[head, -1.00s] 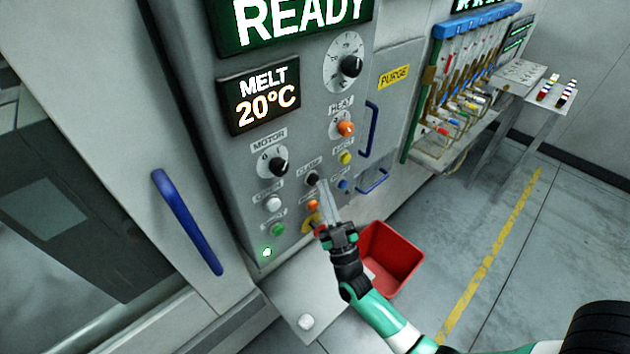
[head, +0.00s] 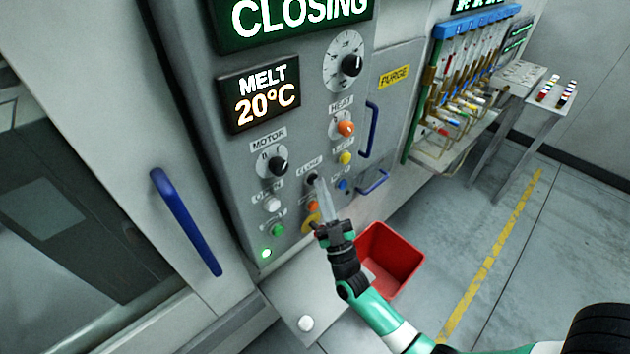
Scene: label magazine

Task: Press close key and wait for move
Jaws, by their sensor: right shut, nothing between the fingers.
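The control panel (head: 315,115) carries several labelled keys and knobs. The black close key (head: 312,179) sits under its "CLOSE" label, with the tip of my right gripper (head: 319,183) at it. The gripper's fingers are shut with nothing between them. I cannot tell whether the tip touches the key or is just off it. The top display (head: 300,18) reads "CLOSING". The melt display (head: 264,97) reads "MELT 20°C". My left gripper is not in view.
A white key (head: 272,203), a green key (head: 278,230) and an orange knob (head: 346,128) are nearby. A red bin (head: 395,262) stands below the panel. A blue door handle (head: 187,222) is at the left. A rack (head: 480,35) and open floor lie to the right.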

